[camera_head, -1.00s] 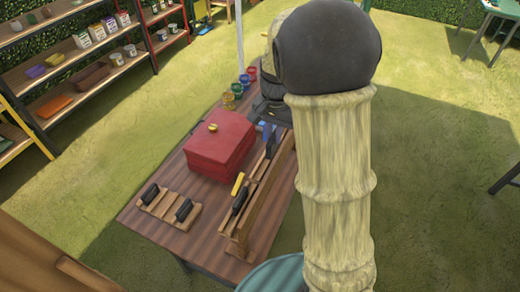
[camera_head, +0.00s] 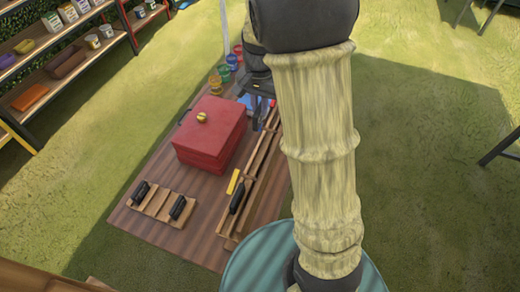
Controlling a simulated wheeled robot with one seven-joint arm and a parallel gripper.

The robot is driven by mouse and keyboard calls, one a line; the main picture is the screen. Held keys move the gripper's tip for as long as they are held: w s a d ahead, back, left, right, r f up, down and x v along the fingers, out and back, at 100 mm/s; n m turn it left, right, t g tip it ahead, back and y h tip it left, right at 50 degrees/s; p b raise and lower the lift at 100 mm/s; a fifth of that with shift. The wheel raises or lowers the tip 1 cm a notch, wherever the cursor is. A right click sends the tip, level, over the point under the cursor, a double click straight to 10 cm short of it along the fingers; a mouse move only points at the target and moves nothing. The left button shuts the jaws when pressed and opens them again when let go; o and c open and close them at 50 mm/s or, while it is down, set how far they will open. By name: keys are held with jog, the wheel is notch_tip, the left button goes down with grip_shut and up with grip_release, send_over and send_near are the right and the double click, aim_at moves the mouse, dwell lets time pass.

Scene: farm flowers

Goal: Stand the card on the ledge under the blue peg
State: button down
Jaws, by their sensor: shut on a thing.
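My gripper (camera_head: 256,118) is at the far end of the wooden rack, low over the table and partly behind my arm. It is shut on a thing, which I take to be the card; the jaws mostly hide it. A small blue patch (camera_head: 244,101) shows beside the jaws, but I cannot tell whether it is card or peg. The long wooden rack with its ledge (camera_head: 262,165) runs along the table's right side, partly covered by my arm. A yellow piece (camera_head: 233,181) and a black piece (camera_head: 237,197) are at its near part. I cannot make out the blue peg clearly.
A red box (camera_head: 209,135) with a gold knob stands left of the rack. A small wooden rack (camera_head: 160,203) with black pieces lies at the near left of the table (camera_head: 190,235). Coloured pots (camera_head: 231,65) line the far edge. A teal round top (camera_head: 255,268) is in front.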

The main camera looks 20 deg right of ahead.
notch_tip(320, 180, down, 13)
jog(key=p, duration=0.3)
jog(key=shift+d, duration=0.1)
notch_tip(320, 180, down, 4)
jog(key=shift+w+f+p, duration=0.1)
jog(key=shift+w+p, duration=0.05)
jog(key=shift+p, duration=0.5)
jog(key=shift+f, duration=0.1)
jog(key=c, duration=1.8)
grip_release()
jog(key=shift+f, duration=0.1)
jog(key=shift+c, duration=0.2)
jog(key=o, duration=0.4)
